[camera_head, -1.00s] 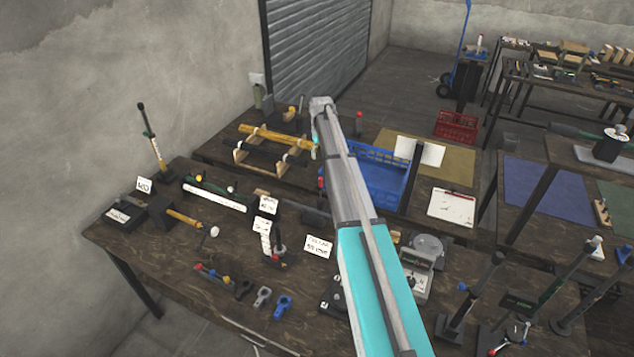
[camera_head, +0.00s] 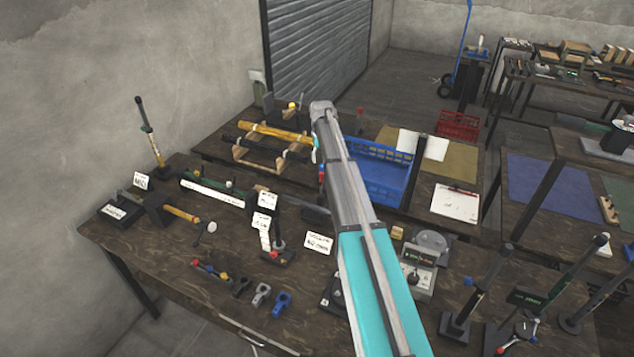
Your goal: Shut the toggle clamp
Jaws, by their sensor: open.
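I cannot tell for certain which thing is the toggle clamp. A small fixture (camera_head: 277,250) with an upright, red-tipped lever on a dark base stands near the middle of the near workbench (camera_head: 185,268), and it may be the clamp. Its lever points up. My arm, grey and turquoise, reaches up and away through the middle of the head view, to the right of this fixture and apart from it in the picture. My gripper does not show; the far end of the arm hides it or it is out of sight. Whether its jaws are open cannot be seen.
Label cards, a long dark rail (camera_head: 215,193) and small coloured clips (camera_head: 282,303) crowd the near bench. A blue crate (camera_head: 385,175) and wooden rack (camera_head: 270,150) stand behind. Several tall lever tools (camera_head: 478,295) stand at lower right. My arm covers part of the bench.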

